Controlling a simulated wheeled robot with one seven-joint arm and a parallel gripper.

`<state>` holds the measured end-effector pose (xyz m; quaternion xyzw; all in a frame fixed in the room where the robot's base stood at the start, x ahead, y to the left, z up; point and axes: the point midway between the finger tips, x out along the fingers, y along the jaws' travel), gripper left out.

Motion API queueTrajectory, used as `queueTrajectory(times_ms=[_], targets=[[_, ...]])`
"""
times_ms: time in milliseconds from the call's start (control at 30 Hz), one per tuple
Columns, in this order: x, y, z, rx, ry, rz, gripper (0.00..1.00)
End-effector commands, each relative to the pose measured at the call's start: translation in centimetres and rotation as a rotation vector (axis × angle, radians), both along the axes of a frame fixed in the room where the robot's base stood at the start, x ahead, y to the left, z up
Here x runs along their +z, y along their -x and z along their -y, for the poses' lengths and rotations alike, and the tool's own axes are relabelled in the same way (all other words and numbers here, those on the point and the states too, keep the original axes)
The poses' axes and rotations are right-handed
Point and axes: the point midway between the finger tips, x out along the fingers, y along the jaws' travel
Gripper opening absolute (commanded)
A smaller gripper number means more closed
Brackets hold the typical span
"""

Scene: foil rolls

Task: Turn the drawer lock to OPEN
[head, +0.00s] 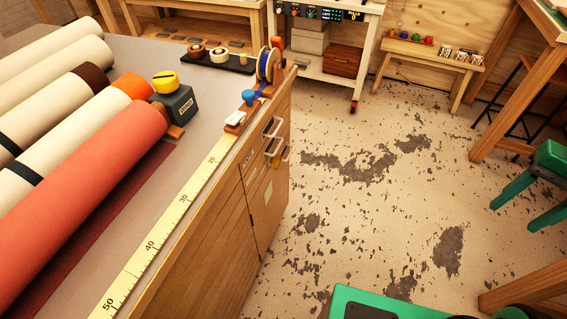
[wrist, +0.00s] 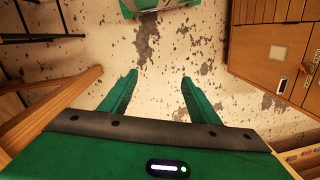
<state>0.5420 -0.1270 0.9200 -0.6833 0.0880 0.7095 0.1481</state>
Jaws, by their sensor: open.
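My gripper (head: 512,216) is at the right of the head view, well apart from the cabinet. Its two green fingers (wrist: 160,77) are spread with nothing between them.
Foil rolls (head: 90,190) lie on the bench beside a yellow ruler strip (head: 155,240). A white wheeled cart (head: 325,70) and a low wooden bench (head: 430,52) stand at the back. A wooden table (head: 530,85) is at the right. The patchy floor between is clear.

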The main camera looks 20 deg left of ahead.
Motion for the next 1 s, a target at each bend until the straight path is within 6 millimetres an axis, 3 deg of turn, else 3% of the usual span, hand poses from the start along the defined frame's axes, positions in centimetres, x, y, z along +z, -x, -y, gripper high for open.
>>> queueTrajectory(times_ms=[200,433,700,1000], targets=[[-5.1,-5.6,-5.3,0.096,-0.125,-0.015,0.56],[-10.6,-9.6,-12.3,0.152,-0.305,-0.028,0.56],[-16.1,-11.9,-21.7,0.151,-0.568,-0.060,0.56],[-20.1,-12.7,-32.0,0.047,-0.896,-0.122,0.56]])
